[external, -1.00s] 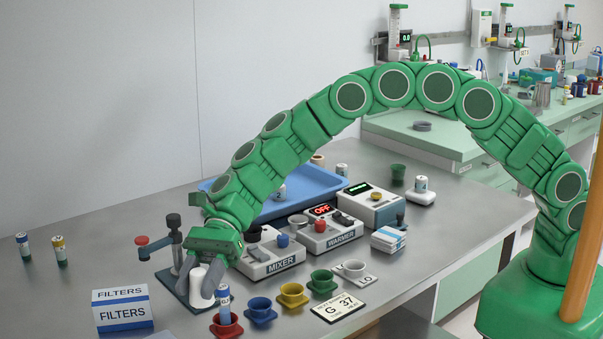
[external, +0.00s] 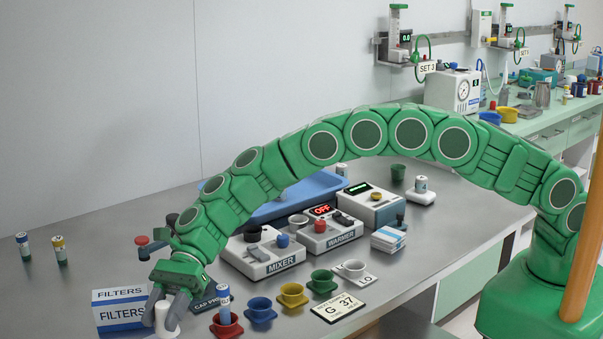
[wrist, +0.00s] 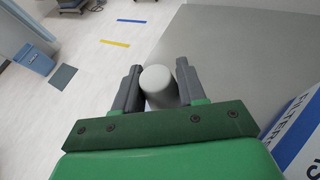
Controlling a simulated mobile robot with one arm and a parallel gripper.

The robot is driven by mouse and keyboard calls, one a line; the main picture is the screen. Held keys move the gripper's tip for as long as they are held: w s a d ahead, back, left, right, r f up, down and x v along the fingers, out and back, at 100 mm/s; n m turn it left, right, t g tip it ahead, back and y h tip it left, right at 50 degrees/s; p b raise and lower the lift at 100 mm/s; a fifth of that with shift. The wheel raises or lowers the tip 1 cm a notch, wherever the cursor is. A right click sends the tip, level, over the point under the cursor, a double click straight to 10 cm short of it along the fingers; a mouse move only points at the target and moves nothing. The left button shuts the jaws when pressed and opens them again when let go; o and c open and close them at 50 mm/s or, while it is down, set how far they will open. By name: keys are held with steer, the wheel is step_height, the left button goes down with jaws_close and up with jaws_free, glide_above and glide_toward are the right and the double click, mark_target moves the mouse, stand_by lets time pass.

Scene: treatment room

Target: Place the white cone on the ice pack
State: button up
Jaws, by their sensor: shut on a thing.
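The white cone (external: 166,319) is between the fingers of my gripper (external: 165,309), at the front left of the steel table in the external view. In the wrist view the cone (wrist: 158,86) shows as a pale rounded shape between the two dark fingers of my gripper (wrist: 158,90), which is shut on it. I cannot tell whether its lower end touches anything. I cannot make out the ice pack in either view.
The FILTERS box (external: 121,305) stands close beside my gripper. A red cup (external: 227,328) holding a vial, a blue cup (external: 260,311) and a yellow cup (external: 293,294) stand to the right. The mixer (external: 268,258) is behind them. Floor shows beyond the table edge in the wrist view.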

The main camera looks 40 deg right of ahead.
mark_target(162, 331)
steer(key=shift+a+f, duration=0.1)
steer(key=shift+f, duration=0.1)
steer(key=shift+w+a+f, duration=0.1)
steer(key=shift+a+f, duration=0.05)
steer(key=shift+f, duration=1.65)
steer(key=o, duration=1)
